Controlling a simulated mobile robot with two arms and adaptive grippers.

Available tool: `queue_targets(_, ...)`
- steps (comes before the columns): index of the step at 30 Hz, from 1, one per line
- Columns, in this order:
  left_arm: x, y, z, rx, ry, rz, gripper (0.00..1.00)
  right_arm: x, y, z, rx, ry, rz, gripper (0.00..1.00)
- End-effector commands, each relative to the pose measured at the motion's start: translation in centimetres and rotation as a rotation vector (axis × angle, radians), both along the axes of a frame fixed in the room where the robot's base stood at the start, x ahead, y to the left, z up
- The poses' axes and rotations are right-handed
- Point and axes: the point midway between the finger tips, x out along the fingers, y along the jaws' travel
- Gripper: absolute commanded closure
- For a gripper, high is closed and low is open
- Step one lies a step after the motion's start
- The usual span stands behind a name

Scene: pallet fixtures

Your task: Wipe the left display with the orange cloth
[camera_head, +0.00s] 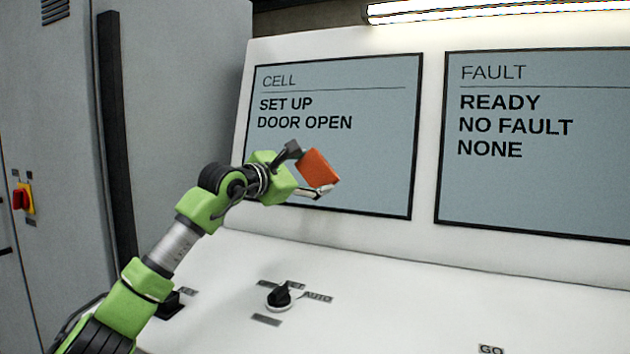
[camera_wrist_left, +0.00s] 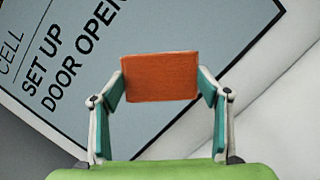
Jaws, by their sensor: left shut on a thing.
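The orange cloth (camera_head: 319,168) is a folded block held between the fingers of my left gripper (camera_head: 308,172). In the left wrist view the cloth (camera_wrist_left: 160,77) sits between the two fingertips of the left gripper (camera_wrist_left: 161,84), which is shut on it. The left display (camera_head: 335,150) is a grey-blue panel reading CELL, SET UP, DOOR OPEN. The cloth is in front of its lower middle part, below the text. I cannot tell whether it touches the screen. The display (camera_wrist_left: 150,35) lies behind the cloth in the wrist view. My right gripper is not in view.
A right display (camera_head: 535,140) reads FAULT, READY, NO FAULT, NONE. Below is a white sloped console with a black selector knob (camera_head: 280,295) and a GO label (camera_head: 491,349). A grey cabinet (camera_head: 180,100) with a red switch (camera_head: 20,199) stands at the left.

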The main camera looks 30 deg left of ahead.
Motion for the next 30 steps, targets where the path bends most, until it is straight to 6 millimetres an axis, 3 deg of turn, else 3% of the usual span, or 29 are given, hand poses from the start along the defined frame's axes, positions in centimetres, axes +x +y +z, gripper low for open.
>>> queue_targets(6,-1.6,-0.1,0.2,0.001,-0.001,-0.001,0.48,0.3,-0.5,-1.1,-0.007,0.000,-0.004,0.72)
queue_targets(19,-2.0,-0.1,0.4,0.000,-0.001,-0.001,0.48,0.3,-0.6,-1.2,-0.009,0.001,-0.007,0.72)
queue_targets(30,-4.6,-0.4,1.1,0.000,-0.001,-0.002,0.48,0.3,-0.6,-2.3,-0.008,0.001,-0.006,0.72)
